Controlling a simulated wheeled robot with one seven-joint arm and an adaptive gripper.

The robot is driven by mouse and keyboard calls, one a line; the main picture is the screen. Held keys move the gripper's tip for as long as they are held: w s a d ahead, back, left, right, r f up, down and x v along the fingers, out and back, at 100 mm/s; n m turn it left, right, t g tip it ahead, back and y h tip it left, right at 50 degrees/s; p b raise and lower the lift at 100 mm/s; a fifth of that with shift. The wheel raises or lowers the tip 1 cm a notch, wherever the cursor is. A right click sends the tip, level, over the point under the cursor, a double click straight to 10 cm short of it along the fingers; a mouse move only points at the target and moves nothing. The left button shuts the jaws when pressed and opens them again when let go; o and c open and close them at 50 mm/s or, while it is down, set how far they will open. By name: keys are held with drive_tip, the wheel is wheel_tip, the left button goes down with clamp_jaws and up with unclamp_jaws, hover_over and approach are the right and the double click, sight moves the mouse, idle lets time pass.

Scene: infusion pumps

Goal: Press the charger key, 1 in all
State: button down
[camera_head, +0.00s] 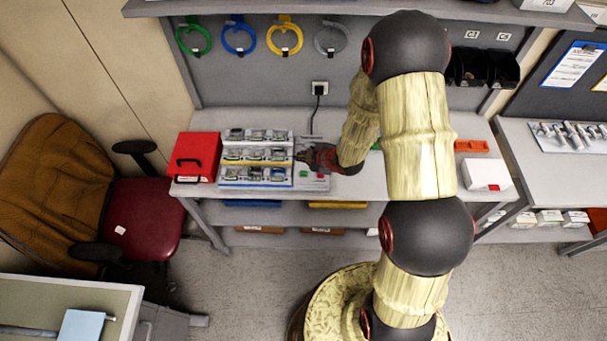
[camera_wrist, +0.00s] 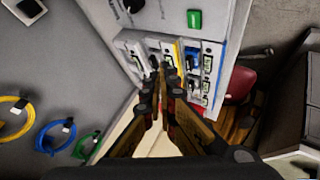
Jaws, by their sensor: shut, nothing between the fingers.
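The charger is a light grey rack (camera_head: 257,184) with several small pumps in rows marked white, yellow and blue. It also shows in the wrist view (camera_wrist: 217,75). A light grey panel (camera_head: 313,184) adjoins its right side. A green key (camera_head: 304,174) sits on the panel's near part and shows as a green block in the wrist view (camera_wrist: 194,19). My gripper (camera_head: 301,156) is shut and empty, its tips at the rack's right edge, beyond the green key. The fingertips meet in the wrist view (camera_wrist: 161,66), apart from the green key. Contact below the tips cannot be told.
A red case (camera_head: 198,156) stands left of the rack. A white box (camera_head: 487,174) and an orange tray (camera_head: 471,146) are at the bench's right. Coloured cable coils (camera_head: 285,38) hang behind. A plugged-in black cable (camera_head: 316,110) runs down to the bench. A chair (camera_head: 140,215) stands left.

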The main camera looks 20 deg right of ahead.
drive_tip(key=b, duration=0.4)
hover_over(302, 175)
wheel_tip(302, 175, down, 7)
drive_tip(key=shift+r, duration=0.1)
drive_tip(key=shift+f+b, duration=0.4)
drive_tip(key=shift+b, duration=0.15)
drive_tip(key=shift+f, duration=0.15)
idle(0.6)
drive_tip(key=shift+f+b, duration=0.3)
drive_tip(key=shift+b, duration=0.2)
drive_tip(key=shift+f+b, duration=0.35)
drive_tip(key=shift+b, duration=0.05)
idle(0.5)
drive_tip(key=shift+s+r, duration=0.1)
drive_tip(key=shift+r+p, duration=0.5)
drive_tip(key=shift+r, duration=0.25)
drive_tip(key=shift+r, duration=0.1)
